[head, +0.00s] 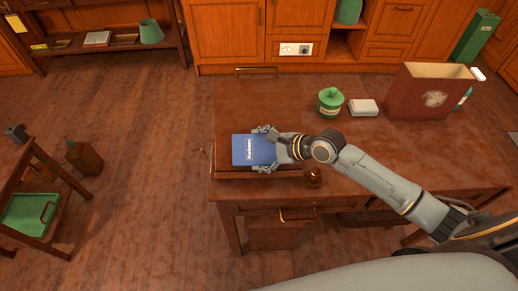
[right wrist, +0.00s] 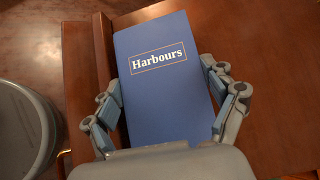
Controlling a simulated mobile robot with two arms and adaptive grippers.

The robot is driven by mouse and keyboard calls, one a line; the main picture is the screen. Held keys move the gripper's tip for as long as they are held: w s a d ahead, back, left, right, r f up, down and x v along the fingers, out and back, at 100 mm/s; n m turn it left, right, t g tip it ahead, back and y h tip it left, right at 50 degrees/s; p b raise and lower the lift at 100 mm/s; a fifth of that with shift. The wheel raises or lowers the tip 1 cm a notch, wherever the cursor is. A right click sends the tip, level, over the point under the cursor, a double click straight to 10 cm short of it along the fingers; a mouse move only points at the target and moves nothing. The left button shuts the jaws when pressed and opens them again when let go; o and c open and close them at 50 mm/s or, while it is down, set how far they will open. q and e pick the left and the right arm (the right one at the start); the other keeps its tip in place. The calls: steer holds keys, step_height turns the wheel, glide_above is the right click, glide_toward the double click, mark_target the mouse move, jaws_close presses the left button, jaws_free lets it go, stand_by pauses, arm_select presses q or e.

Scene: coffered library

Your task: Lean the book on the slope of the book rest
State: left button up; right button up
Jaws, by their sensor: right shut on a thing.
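The blue book titled "Harbours" (head: 250,150) lies cover up over the brown book rest (head: 240,175) at the left end of the desk. My right gripper (head: 266,150) is shut on it, with fingers on two opposite edges. In the right wrist view the book (right wrist: 160,50) fills the space between the fingers of the gripper (right wrist: 165,98). Brown wood of the rest (right wrist: 84,70) shows left of the book there. The book hides much of the rest, and I cannot tell whether it touches the slope. My left gripper is not in view.
A small brass-coloured object (head: 314,177) stands near the front edge.

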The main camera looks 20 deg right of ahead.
steer(key=o, duration=1.2)
steer(key=v, duration=1.2)
steer(key=shift+w, duration=0.1)
